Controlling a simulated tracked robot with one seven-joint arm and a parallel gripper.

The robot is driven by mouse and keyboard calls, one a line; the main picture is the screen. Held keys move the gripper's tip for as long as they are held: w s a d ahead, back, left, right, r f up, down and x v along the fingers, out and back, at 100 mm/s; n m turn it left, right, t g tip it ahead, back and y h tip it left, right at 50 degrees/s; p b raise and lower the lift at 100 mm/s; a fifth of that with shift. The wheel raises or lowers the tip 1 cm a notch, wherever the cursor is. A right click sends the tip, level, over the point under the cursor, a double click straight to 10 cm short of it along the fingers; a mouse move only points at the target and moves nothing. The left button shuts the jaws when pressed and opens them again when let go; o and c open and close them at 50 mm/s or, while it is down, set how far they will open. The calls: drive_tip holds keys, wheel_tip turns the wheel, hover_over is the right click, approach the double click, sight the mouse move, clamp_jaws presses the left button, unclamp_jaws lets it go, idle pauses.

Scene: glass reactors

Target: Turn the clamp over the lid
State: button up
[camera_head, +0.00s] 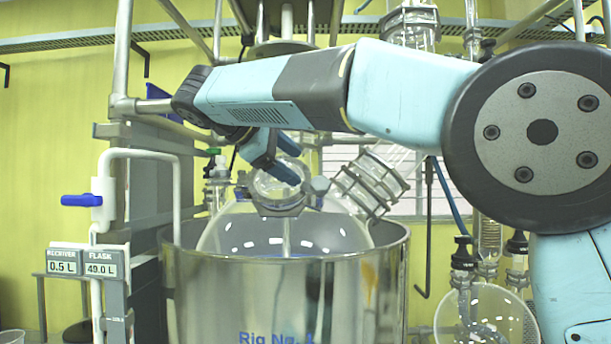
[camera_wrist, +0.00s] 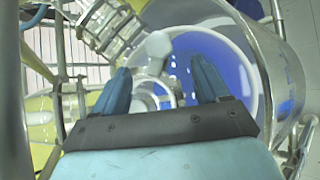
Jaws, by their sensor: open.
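The round glass lid (camera_head: 276,188) covers the port on top of the large glass vessel (camera_head: 225,235), with a metal collar around it. A small grey piece (camera_head: 319,186), which looks like the clamp, sticks out at the lid's right side. In the wrist view, a pale rounded piece (camera_wrist: 158,44), probably the clamp, is just beyond my fingertips. The lid and port (camera_wrist: 150,92) show partly between the fingers. My gripper (camera_head: 282,165) is open, with blue fingers pointing down over the lid. It also shows in the wrist view (camera_wrist: 160,65). Whether a finger touches the lid or clamp is unclear.
The vessel sits in a steel tub (camera_head: 285,290). A tilted glass neck with metal flanges (camera_head: 368,184) stands close to the lid's right. A white pipe with a blue-handled valve (camera_head: 82,200) is at the left. A round receiver flask (camera_head: 487,318) hangs at lower right.

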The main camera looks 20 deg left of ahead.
drive_tip(key=v, duration=0.3)
drive_tip(key=shift+s, duration=0.1)
idle(0.4)
drive_tip(key=d+f+m+g+y, duration=0.1)
drive_tip(key=d+f+m+g, duration=0.35)
drive_tip(key=d, duration=1.05)
drive_tip(key=d+f+m+y, duration=0.1)
drive_tip(key=d+f, duration=0.6)
drive_tip(key=d, duration=0.8)
drive_tip(key=s+d+f+m+y, duration=0.2)
drive_tip(key=s+d+f+m, duration=0.3)
drive_tip(key=s+d+f, duration=0.2)
drive_tip(key=s+d+f+m+y, duration=0.2)
drive_tip(key=s+d+f+m, duration=0.4)
drive_tip(key=f, duration=0.6)
drive_tip(key=s+d, duration=0.2)
drive_tip(key=shift+d+f+y, duration=0.3)
drive_tip(key=shift+d+y, duration=0.1)
drive_tip(key=shift+s+f+m, duration=0.2)
drive_tip(key=shift+f+m, duration=0.05)
drive_tip(key=shift+f, duration=0.05)
drive_tip(key=shift+c, duration=0.2)
